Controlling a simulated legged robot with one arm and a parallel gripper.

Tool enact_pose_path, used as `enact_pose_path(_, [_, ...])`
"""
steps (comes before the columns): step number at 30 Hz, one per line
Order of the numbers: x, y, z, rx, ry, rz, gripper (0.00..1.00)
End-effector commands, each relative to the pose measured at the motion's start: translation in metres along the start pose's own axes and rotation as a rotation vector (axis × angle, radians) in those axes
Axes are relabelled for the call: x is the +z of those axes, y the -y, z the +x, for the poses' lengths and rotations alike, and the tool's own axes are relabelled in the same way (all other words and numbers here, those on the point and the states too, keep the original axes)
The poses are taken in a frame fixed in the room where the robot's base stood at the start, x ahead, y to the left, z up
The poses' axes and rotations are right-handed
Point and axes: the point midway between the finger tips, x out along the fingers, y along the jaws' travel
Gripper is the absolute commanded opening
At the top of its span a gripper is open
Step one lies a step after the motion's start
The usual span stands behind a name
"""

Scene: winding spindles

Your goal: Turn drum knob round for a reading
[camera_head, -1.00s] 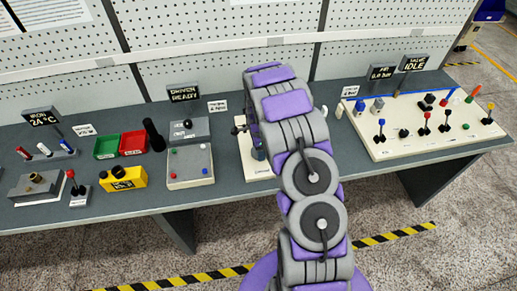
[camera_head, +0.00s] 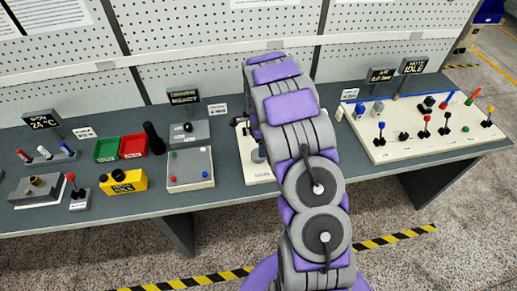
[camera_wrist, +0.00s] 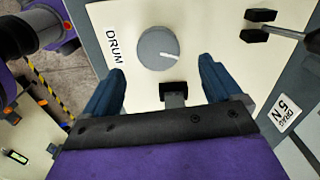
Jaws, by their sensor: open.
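The drum knob (camera_wrist: 158,48) is a round grey knob with a white pointer line, on a cream panel beside the printed word DRUM. In the wrist view the line points to the lower right. My gripper (camera_wrist: 160,78) is open, with its two blue fingers apart, one on each side below the knob. The knob lies beyond the fingertips, and the gap to it cannot be judged. Nothing is between the fingers except a small dark block (camera_wrist: 174,92) on the panel. In the head view my arm hides the knob and most of its cream panel (camera_head: 262,172).
A dark two-pronged part on a rod (camera_wrist: 262,25) stands right of the knob, near a DRAG 5 N label (camera_wrist: 285,108). In the head view, a box with buttons (camera_head: 190,168) stands left of my arm and a cream lever board (camera_head: 400,150) right of it.

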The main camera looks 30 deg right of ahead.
Motion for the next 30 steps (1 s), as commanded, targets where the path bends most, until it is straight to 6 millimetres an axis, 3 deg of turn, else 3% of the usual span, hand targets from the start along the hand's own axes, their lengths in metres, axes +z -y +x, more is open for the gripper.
enact_pose_path(6, [-0.001,0.003,-0.052,-0.007,-0.001,0.0,0.92])
enact_pose_path(15, [-0.001,0.002,-0.101,0.0,0.0,0.001,0.92])
enact_pose_path(21, [-0.001,0.002,-0.113,0.0,0.0,0.001,0.92])
enact_pose_path(30, [-0.001,0.002,-0.114,0.001,0.0,0.001,0.92])
